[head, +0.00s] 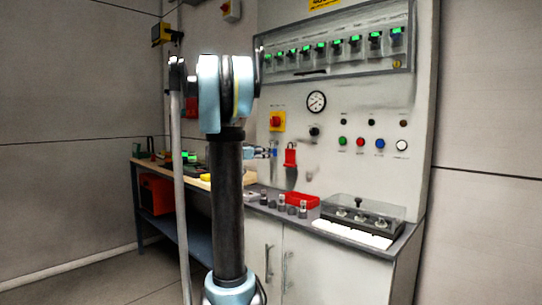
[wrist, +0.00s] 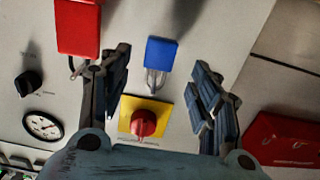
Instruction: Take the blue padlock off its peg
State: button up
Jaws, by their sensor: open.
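The blue padlock (wrist: 162,52) hangs on the panel in the wrist view, its shackle (wrist: 155,80) showing below the body in this turned picture. My gripper (wrist: 163,64) is open, with one finger on each side of the padlock and a gap on both sides. Neither finger appears to touch it. The peg itself is hard to make out. In the head view my gripper (head: 262,152) is partly hidden behind my arm, close to the panel. I cannot pick out the blue padlock there.
A red padlock (wrist: 78,28) hangs close by my left finger; it also shows in the head view (head: 290,158). A red knob on a yellow plate (wrist: 144,122) sits between the fingers. A black knob (wrist: 28,83), a gauge (wrist: 42,126) and a red box (wrist: 285,140) are nearby.

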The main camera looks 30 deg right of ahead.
jog(key=shift+r+x, duration=0.2)
jog(key=shift+x, duration=3.3)
jog(key=c, duration=1.2)
